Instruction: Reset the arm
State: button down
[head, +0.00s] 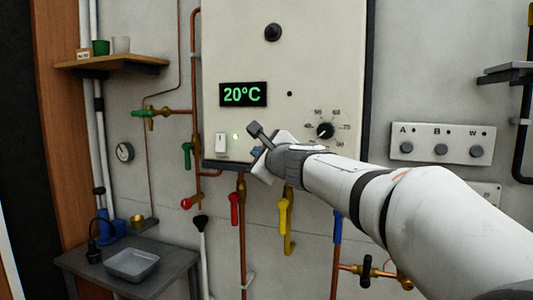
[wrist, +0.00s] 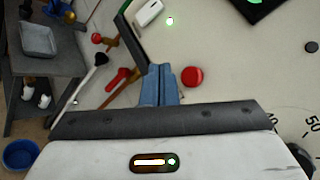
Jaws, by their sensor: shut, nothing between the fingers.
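My arm (head: 350,185) reaches in from the lower right in the head view. My gripper (head: 257,152) is in front of the lower part of a cream boiler panel (head: 300,60). In the wrist view its blue fingers (wrist: 160,84) are together, with nothing between them. A round red button (wrist: 192,77) on the panel appears just right of the fingertips there; my gripper hides it in the head view. I cannot tell whether the fingers touch the panel.
The panel has a 20°C display (head: 243,95), a dial (head: 325,131), a white switch (head: 221,144) and a lit green lamp (head: 236,136). Red (head: 235,208) and yellow (head: 284,215) valve handles hang below. A grey table (head: 130,270) stands lower left; an A-B-W button box (head: 442,144) is right.

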jog(key=s+d+f+n+g+h, duration=0.2)
jog(key=s+d+f+n+g, duration=0.2)
jog(key=s+f, duration=0.7)
jog(key=s+d+f+n+g+h, duration=0.3)
jog(key=s+d+f+n+g, duration=0.1)
jog(key=s+d+f+n, duration=0.4)
jog(key=s+d+f+n+g+h, duration=0.2)
jog(key=s+d+f+n+g, duration=0.2)
jog(key=s+f+n, duration=0.5)
jog(key=s+d+f, duration=0.2)
jog(key=s+f, duration=0.3)
jog(key=f, duration=0.1)
jog(key=shift+f+g+h, duration=0.25)
jog(key=shift+g+h, duration=0.05)
jog(key=c, duration=2.2)
grip_release()
